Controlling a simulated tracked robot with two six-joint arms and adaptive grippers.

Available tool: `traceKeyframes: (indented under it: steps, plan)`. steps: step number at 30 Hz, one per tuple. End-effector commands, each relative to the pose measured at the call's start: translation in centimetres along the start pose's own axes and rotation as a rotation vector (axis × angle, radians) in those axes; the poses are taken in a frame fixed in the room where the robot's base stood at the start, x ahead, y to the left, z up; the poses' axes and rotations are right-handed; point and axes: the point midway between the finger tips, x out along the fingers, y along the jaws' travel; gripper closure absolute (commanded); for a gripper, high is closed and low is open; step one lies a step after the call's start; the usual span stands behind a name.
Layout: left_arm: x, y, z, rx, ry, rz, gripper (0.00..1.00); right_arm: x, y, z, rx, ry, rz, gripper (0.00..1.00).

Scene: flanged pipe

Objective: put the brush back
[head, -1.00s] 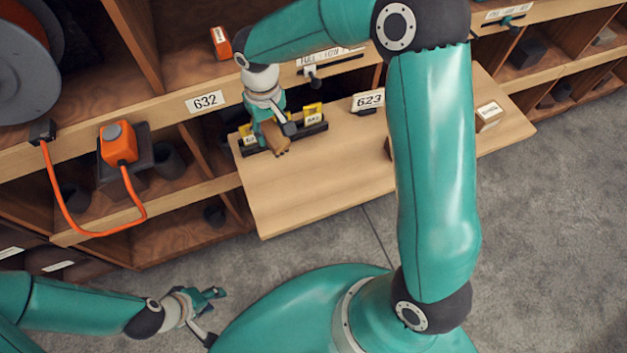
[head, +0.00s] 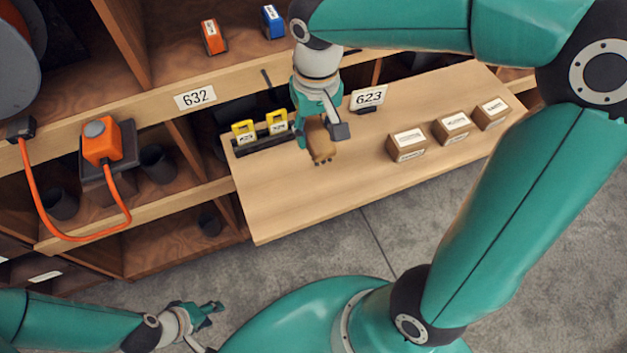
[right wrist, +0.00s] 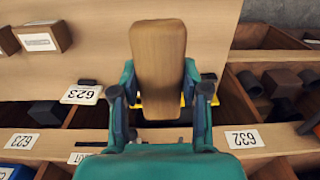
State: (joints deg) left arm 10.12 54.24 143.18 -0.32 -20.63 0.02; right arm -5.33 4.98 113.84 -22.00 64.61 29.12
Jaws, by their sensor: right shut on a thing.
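The brush (head: 319,142) appears as a brown wooden block in the head view, and its flat wooden face (right wrist: 158,62) fills the upper middle of the right wrist view. My right gripper (head: 319,122) is shut on it, with one finger on each side, and holds it over the pull-out wooden board (head: 310,200).
A dark holder with two yellow tags (head: 262,132) stands left of the brush. The 623 sign (head: 368,98) stands behind it to the right. Several small labelled boxes (head: 407,146) line the board's right part. An orange switch box with a cable (head: 101,142) is at the left.

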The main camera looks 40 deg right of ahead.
Motion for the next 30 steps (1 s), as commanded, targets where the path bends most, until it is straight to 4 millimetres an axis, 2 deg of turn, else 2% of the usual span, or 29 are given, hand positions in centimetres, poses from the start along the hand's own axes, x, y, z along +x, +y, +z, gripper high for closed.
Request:
traceKeyframes:
  steps: [6, 12, 15, 22, 27, 30]
  plan:
    - [-0.1, 0.1, 0.0, 0.000, 0.000, 0.000, 0.60, 6.0, 0.1, 0.2, -0.001, -0.010, 0.003, 1.00]
    - [-0.1, 0.1, 0.0, 0.000, 0.000, 0.000, 0.60, 10.7, 0.1, 0.1, -0.002, -0.006, 0.002, 1.00]
    - [-0.1, 0.1, 0.0, 0.000, 0.000, 0.000, 0.60, 12.2, 0.1, 0.1, -0.002, -0.004, 0.001, 1.00]
    - [-0.1, 0.0, 0.0, 0.000, 0.000, 0.000, 0.60, 13.8, 0.0, 0.0, -0.003, -0.003, 0.001, 1.00]
    - [0.1, 0.0, 0.0, 0.000, 0.000, 0.000, 0.60, 16.3, 0.1, 0.0, -0.002, -0.004, 0.002, 1.00]
    - [0.1, 0.0, 0.0, 0.000, 0.000, 0.000, 0.60, 17.1, 0.0, 0.0, -0.003, -0.001, 0.000, 1.00]
